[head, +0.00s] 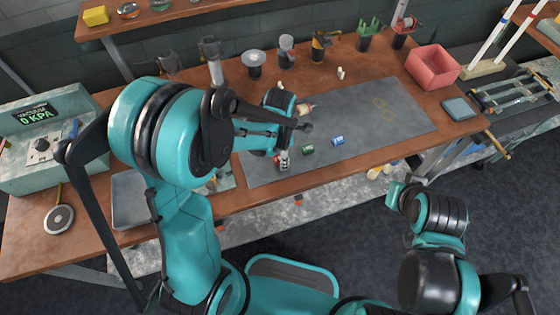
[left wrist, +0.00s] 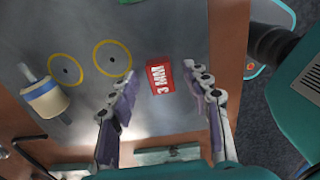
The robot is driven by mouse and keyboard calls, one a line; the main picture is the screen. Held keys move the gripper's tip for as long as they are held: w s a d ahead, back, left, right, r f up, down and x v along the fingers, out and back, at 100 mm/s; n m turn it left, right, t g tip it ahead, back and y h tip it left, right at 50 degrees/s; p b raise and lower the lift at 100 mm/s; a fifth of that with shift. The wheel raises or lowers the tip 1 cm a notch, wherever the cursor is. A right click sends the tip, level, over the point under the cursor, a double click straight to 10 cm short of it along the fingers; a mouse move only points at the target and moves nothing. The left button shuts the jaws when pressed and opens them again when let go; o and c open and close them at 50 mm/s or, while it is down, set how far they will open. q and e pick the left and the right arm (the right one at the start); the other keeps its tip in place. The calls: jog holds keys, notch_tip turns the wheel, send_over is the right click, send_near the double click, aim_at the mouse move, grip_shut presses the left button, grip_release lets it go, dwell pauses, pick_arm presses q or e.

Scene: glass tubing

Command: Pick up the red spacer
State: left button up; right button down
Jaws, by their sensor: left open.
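The red spacer (left wrist: 160,79) lies on the grey mat in the left wrist view, with white "3 MM" lettering on it. My left gripper (left wrist: 159,72) is open, with one finger on each side of the spacer and a visible gap to both. I cannot tell the height of the fingertips above the mat. In the head view my left gripper (head: 283,158) points down near the mat's front edge and mostly hides the spacer. My right arm is at the lower right, away from the table; its gripper (head: 394,195) is too unclear to read.
A green spacer (head: 308,149) and a blue spacer (head: 338,141) lie right of my left gripper on the grey mat (head: 390,115). A cream roller (left wrist: 45,98) lies beside yellow rings. A pink bin (head: 432,67) stands at the back right. The mat's right part is clear.

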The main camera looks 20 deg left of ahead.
pick_arm(q)
jog(key=shift+s, duration=0.1)
grip_shut()
jog(key=shift+r, duration=0.1)
